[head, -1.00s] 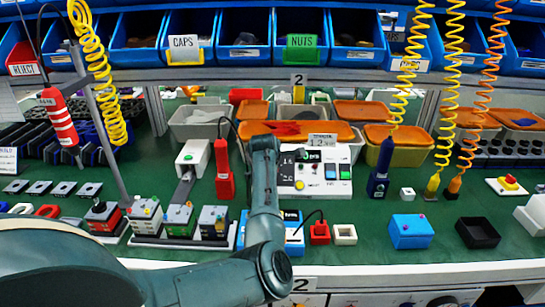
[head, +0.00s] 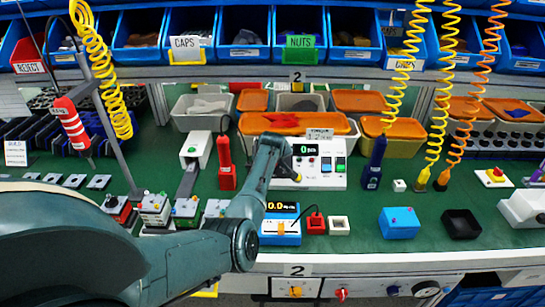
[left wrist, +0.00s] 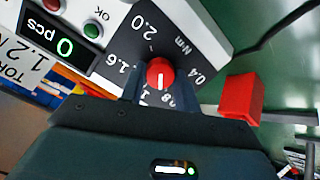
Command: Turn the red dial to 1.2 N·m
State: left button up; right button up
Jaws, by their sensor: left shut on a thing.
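The red dial (left wrist: 160,74) sits on a dark scale plate of the white control box (head: 325,172). My left gripper (left wrist: 157,96) is shut on the dial, with a finger on either side of it in the left wrist view. The dial's white mark points down in that view, between a partly hidden label and 0.8. The labels 2.0, 1.6 and 0.4 are readable there. In the head view the left gripper (head: 287,174) is at the left end of the box and hides the dial. The right gripper is out of view.
A blue display unit (head: 281,232) stands in front. A red block (left wrist: 243,97) shows beside the gripper. Bins line the back.

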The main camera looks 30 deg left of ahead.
pick_arm(q)
jog(key=m+p, duration=0.1)
jog(key=m, duration=0.2)
jog(key=shift+m+y+p, duration=0.4)
jog(key=shift+m+p, duration=0.3)
jog(key=shift+m, duration=1.4)
jog(key=o, duration=0.7)
jog(key=shift+f, duration=0.1)
jog(key=v, duration=1.3)
